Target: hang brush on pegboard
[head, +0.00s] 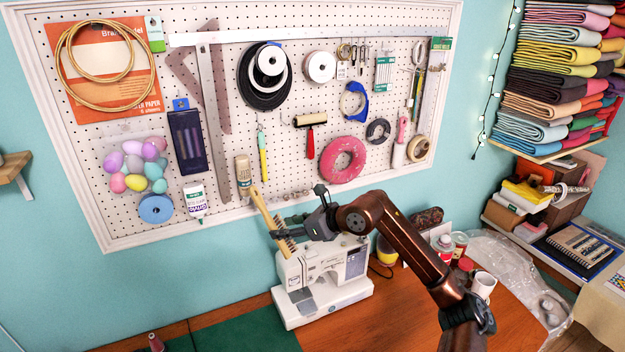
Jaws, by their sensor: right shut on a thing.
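The brush (265,211) has a pale wooden handle and dark bristles low on its side. It is tilted, its top end up and to the left, in front of the lower part of the white pegboard (220,228). My right gripper (283,234) comes in from the right and is shut on the brush around its lower half. The brush's top end overlaps the board's lower edge in the picture; I cannot tell whether it touches. My left gripper is not in view.
A white sewing machine (322,297) stands on the wooden table (415,325) below the brush. A green mat (250,333) lies at the front left. Bottles and a white cup (483,285) stand at right.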

